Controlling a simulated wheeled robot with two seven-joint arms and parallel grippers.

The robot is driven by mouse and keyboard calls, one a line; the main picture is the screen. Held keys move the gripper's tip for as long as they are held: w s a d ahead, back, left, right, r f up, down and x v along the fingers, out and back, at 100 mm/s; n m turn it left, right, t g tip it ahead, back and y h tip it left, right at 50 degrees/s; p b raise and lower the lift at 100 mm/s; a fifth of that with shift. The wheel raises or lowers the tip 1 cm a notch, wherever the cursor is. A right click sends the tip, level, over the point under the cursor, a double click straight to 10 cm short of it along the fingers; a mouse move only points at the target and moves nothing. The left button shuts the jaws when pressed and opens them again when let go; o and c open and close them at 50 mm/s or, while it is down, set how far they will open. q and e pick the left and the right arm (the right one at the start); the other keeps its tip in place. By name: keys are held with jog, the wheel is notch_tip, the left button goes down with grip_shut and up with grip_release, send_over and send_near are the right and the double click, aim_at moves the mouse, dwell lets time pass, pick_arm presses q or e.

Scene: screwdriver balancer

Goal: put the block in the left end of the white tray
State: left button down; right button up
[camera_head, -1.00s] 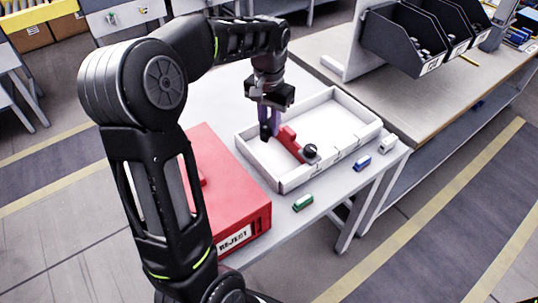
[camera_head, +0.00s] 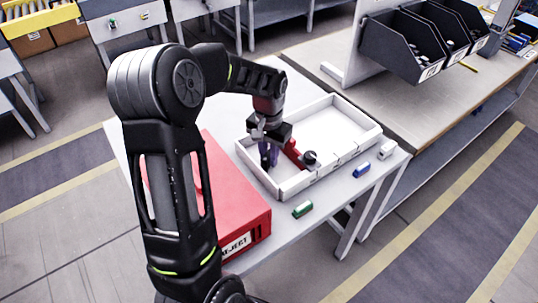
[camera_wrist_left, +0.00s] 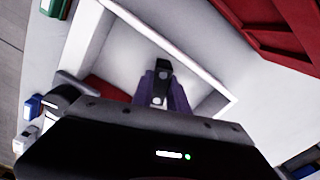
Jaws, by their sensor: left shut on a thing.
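The white tray (camera_head: 332,126) stands on the light table. A red piece with a black knob (camera_head: 309,157) lies across it, and part of the red also shows in the left wrist view (camera_wrist_left: 106,88). My left gripper (camera_head: 269,158) points down within the tray's left end, left of the red piece. Its purple fingers are shut on a small dark block (camera_wrist_left: 160,80) with pale spots. The block is low over the tray floor; I cannot tell whether it touches. In the head view the gripper mostly hides it. My right gripper is not in view.
A red REJECT box (camera_head: 240,215) stands left of the tray. Green (camera_head: 302,209), blue (camera_head: 362,170) and white (camera_head: 387,149) pieces lie on the table along the tray's front side. Black bins (camera_head: 405,42) stand on the bench behind right.

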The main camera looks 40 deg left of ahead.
pick_arm(q)
jog(key=shift+f, duration=0.2)
jog(key=c, duration=1.8)
grip_release()
jog(key=shift+f, duration=0.1)
jog(key=o, duration=0.5)
notch_tip(320, 180, up, 12)
jog(key=shift+r, duration=0.25)
